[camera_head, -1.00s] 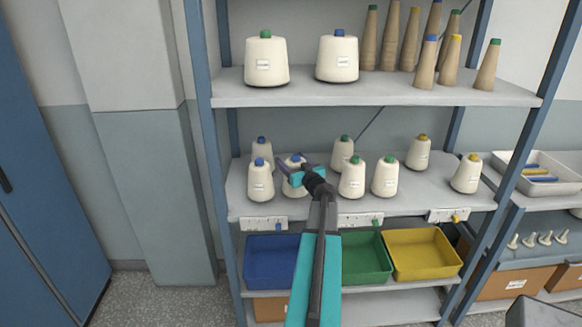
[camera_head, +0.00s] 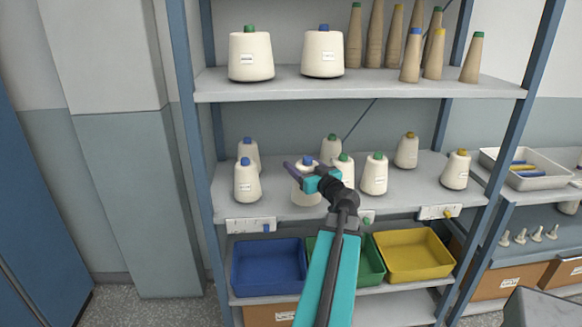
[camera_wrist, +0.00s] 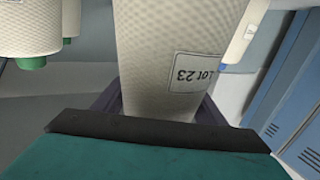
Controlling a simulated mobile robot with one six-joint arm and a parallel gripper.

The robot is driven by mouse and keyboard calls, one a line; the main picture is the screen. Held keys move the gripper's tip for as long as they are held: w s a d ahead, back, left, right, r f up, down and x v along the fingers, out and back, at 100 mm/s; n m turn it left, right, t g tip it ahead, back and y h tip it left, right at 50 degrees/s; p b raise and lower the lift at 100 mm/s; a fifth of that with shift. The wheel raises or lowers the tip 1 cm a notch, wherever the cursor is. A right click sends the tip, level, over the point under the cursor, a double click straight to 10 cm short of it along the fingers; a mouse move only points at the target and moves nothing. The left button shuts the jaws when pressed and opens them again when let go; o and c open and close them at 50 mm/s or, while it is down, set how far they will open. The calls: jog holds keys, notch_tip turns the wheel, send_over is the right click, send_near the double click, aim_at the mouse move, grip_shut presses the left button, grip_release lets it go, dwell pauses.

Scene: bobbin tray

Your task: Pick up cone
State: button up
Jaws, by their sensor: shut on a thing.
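A cream yarn cone with a blue tip (camera_head: 305,196) is at the middle shelf, between the other cones. My gripper (camera_head: 304,179) is around its body and shut on it; the gripper partly covers it in the head view. In the wrist view the cone's textured cream side (camera_wrist: 150,60) fills the middle, with a "Lot 23" label, between the dark fingers (camera_wrist: 165,108). The cone looks about upright. I cannot tell whether its base touches the shelf.
Blue-tipped cones (camera_head: 247,182) stand to the left, and green-tipped (camera_head: 374,175) and yellow-tipped cones (camera_head: 455,171) to the right. The upper shelf (camera_head: 350,88) is above. Blue (camera_head: 268,268), green and yellow bins (camera_head: 413,256) sit below.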

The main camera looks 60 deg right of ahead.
aim_at(308, 167)
jog(key=shift+d+b+v, duration=0.25)
jog(key=shift+b+v, duration=0.1)
jog(key=shift+v, duration=1.2)
jog(key=shift+s+r, duration=0.1)
jog(key=shift+r, duration=0.1)
